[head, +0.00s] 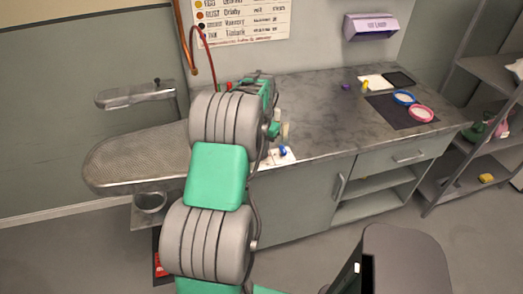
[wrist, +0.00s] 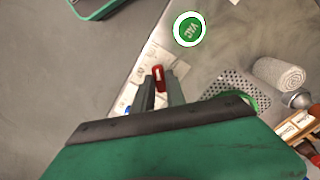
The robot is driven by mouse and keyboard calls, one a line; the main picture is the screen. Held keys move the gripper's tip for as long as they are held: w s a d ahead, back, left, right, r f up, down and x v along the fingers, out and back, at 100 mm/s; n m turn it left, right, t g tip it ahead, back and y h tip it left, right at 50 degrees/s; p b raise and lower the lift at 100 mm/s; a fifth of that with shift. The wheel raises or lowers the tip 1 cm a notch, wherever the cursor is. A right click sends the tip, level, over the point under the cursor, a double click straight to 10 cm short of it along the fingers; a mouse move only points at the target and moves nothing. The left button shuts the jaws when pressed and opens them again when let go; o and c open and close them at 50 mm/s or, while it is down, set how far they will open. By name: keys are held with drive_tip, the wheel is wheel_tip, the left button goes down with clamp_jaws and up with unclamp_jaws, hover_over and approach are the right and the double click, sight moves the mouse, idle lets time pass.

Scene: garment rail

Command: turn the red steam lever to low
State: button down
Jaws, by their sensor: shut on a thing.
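The red steam lever (wrist: 158,76) shows in the wrist view as a small red piece near the middle, beside a pale panel edge. My gripper (wrist: 161,86) is shut on it, with one dark finger on each side. The fingers and the gripper's body hide the lever's lower part, and I cannot read any low mark. In the head view my arm covers the lever area and my gripper cannot be made out there.
An ironing board (head: 130,160) and a sleeve board (head: 135,94) stand left of my arm. The grey counter (head: 320,110) has free room in its middle.

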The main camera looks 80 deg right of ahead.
sight(261, 153)
drive_tip(key=c, duration=1.4)
unclamp_jaws()
drive_tip(key=shift+o, duration=0.2)
wheel_tip(261, 153, up, 8)
drive_tip(key=shift+f+b, duration=0.1)
drive_tip(key=shift+b, duration=0.45)
